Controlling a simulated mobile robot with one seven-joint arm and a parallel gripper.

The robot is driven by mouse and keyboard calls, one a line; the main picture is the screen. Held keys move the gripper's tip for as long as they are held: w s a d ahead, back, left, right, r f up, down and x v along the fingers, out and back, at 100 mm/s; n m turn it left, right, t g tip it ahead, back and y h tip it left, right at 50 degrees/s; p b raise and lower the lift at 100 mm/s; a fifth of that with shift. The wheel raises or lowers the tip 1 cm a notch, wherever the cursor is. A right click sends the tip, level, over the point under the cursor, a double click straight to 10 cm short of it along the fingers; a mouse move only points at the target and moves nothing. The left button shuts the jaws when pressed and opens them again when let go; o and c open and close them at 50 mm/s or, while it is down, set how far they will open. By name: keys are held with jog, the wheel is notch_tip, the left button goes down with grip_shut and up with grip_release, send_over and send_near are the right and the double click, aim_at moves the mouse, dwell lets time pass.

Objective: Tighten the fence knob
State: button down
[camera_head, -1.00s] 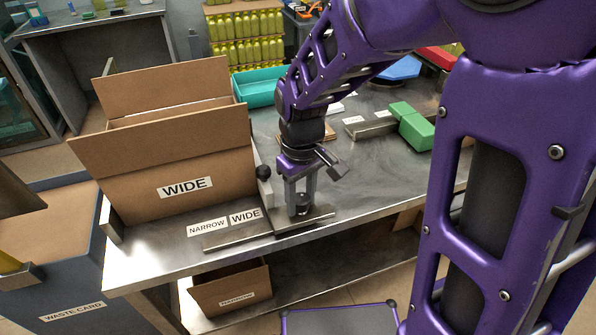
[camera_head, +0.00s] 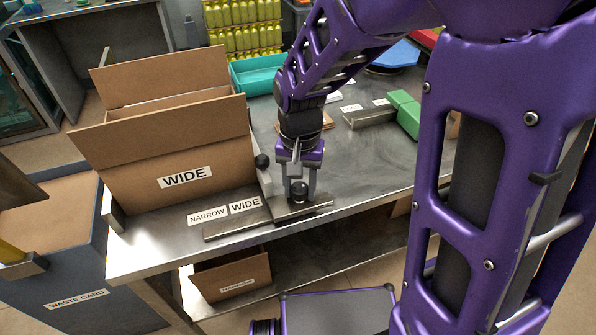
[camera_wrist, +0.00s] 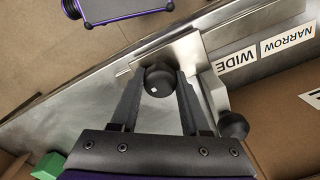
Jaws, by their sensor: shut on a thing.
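The fence knob (camera_wrist: 160,80) is a black round knob with a small white mark on top. It sits between the two fingers of my gripper (camera_wrist: 158,92) in the wrist view, and the fingers close on its sides. In the head view my gripper (camera_head: 299,190) points down over the same knob (camera_head: 299,190) at the table's front edge. The knob sits on the flat metal rail (camera_head: 240,222). The grey fence (camera_head: 265,180) stands beside it, with a second black ball knob (camera_wrist: 233,125) on it.
An open cardboard box (camera_head: 160,160) labelled WIDE stands left of the fence. NARROW (camera_head: 208,216) and WIDE (camera_head: 245,205) labels lie by the rail. The table right of my gripper is clear.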

aim_at(300, 187)
jog(key=shift+w+r+m, duration=0.1)
jog(key=shift+r+m, duration=0.05)
jog(key=shift+m, duration=0.35)
dwell(0.3)
jog(key=c, duration=0.6)
grip_release()
jog(key=shift+c, duration=0.2)
jog(key=shift+o, duration=1.3)
notch_tip(300, 187, up, 9)
jog(key=p, duration=0.7)
jog(key=shift+p, duration=0.3)
notch_tip(300, 187, up, 8)
jog(key=shift+r, duration=0.2)
